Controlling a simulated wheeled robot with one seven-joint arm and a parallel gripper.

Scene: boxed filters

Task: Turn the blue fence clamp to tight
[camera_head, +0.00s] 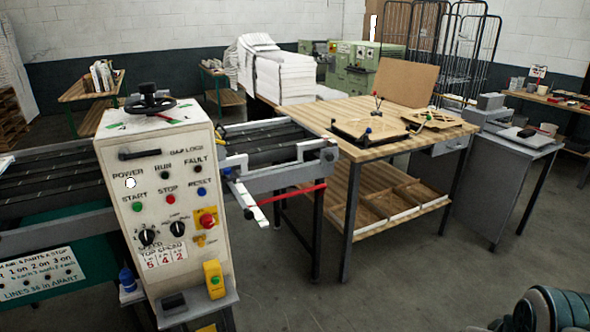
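A small blue knob (227,171), which looks like the blue fence clamp, sits on the grey rail at the outfeed end of the conveyor, just right of the control panel. It is too small to tell whether it is loose or tight. A white angled bar (246,201) hangs just below it, with a black knob (248,213) on it. Another small blue knob (367,131) shows on a wooden jig on the table. My gripper is not in view; only a rounded dark teal part, likely my own arm, shows at the lower right corner.
The control panel (163,200) with a black handwheel (150,102) stands at left front. A red bar (290,194) sticks out below the rail. A wooden table (350,104) with a lower shelf stands right of the conveyor. The grey floor (400,280) in front is clear.

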